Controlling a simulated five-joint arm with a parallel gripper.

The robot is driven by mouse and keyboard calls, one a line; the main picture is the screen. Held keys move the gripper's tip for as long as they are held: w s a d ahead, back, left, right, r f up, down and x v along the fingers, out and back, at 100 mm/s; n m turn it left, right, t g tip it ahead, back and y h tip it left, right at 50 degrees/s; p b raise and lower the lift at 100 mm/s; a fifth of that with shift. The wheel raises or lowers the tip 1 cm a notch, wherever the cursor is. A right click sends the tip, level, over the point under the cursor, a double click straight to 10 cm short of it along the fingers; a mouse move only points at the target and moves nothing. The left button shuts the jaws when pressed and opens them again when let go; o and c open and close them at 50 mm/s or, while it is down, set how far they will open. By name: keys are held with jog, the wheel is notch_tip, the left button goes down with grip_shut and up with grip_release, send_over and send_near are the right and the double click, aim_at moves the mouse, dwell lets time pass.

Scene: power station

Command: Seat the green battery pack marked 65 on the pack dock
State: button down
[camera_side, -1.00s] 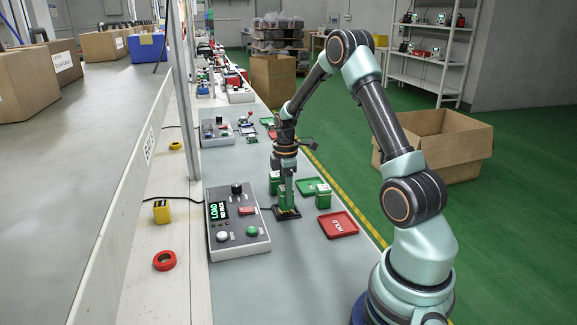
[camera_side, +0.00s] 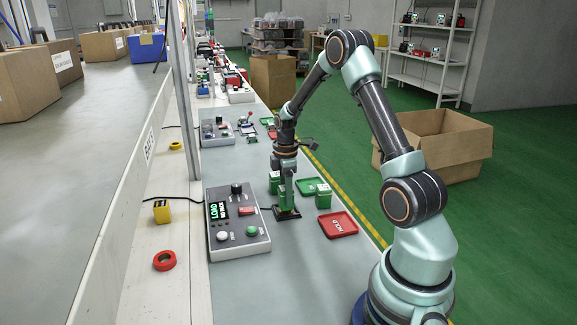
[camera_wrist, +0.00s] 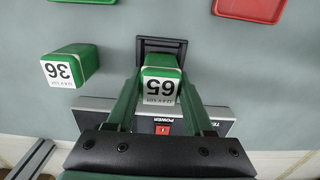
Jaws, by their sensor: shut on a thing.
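The green battery pack marked 65 (camera_wrist: 160,86) is between the fingers of my gripper (camera_wrist: 160,80) in the wrist view, its white label facing the camera. My gripper is shut on it. The black pack dock (camera_wrist: 160,44) shows around the pack's far end. In the side view my gripper (camera_side: 286,186) points down with the pack at the dock (camera_side: 287,214), beside the grey tester box. The pack's lower end is at the dock; whether it is fully seated I cannot tell.
The tester box (camera_side: 236,222) stands left of the dock. Another green pack (camera_side: 323,197) stands to the right. A green tray (camera_side: 309,185) and a red tray marked HOLD (camera_side: 338,225) lie on the bench.

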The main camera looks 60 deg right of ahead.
jog(key=shift+f, duration=0.55)
jog(key=shift+c, duration=1)
grip_release()
notch_tip(320, 180, up, 12)
jog(key=s+a+r+m+t, duration=0.1)
jog(key=a+r+m, duration=0.1)
jog(key=a+r, duration=0.3)
jog(key=s+a+r+m+t, duration=0.1)
jog(key=a+r+m, duration=0.15)
jog(key=a, duration=0.55)
jog(key=s+a+r+m+t, duration=0.2)
jog(key=s+a, duration=0.5)
jog(key=a, duration=0.4)
jog(key=shift+a+m+t, duration=0.35)
jog(key=shift+m+t, duration=0.45)
jog(key=shift+m, duration=0.45)
